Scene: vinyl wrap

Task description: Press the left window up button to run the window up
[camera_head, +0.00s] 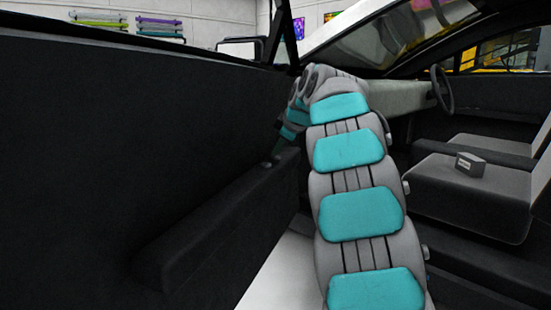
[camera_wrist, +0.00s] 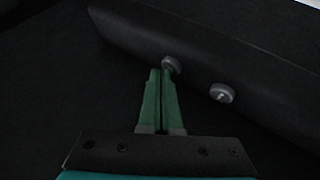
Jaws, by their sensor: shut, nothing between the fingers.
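Two small round grey buttons sit on the dark door armrest (camera_head: 215,215) in the wrist view. One button (camera_wrist: 173,64) is right at my fingertips, and the other button (camera_wrist: 222,93) is to the right and lower, clear of the fingers. I cannot tell which of them is the up button. My gripper (camera_wrist: 161,72) has green fingers that are shut together with nothing between them. Its tips overlap the edge of the first button; whether they touch it is unclear. In the head view my gripper (camera_head: 273,158) points down at the armrest top, and the buttons are too small to tell apart.
The dark door panel (camera_head: 110,130) fills the left. A side mirror (camera_head: 240,48) shows beyond it. Seats (camera_head: 470,190), a small box (camera_head: 469,164) and a steering wheel (camera_head: 442,88) are on the right. My arm hides the middle of the cabin.

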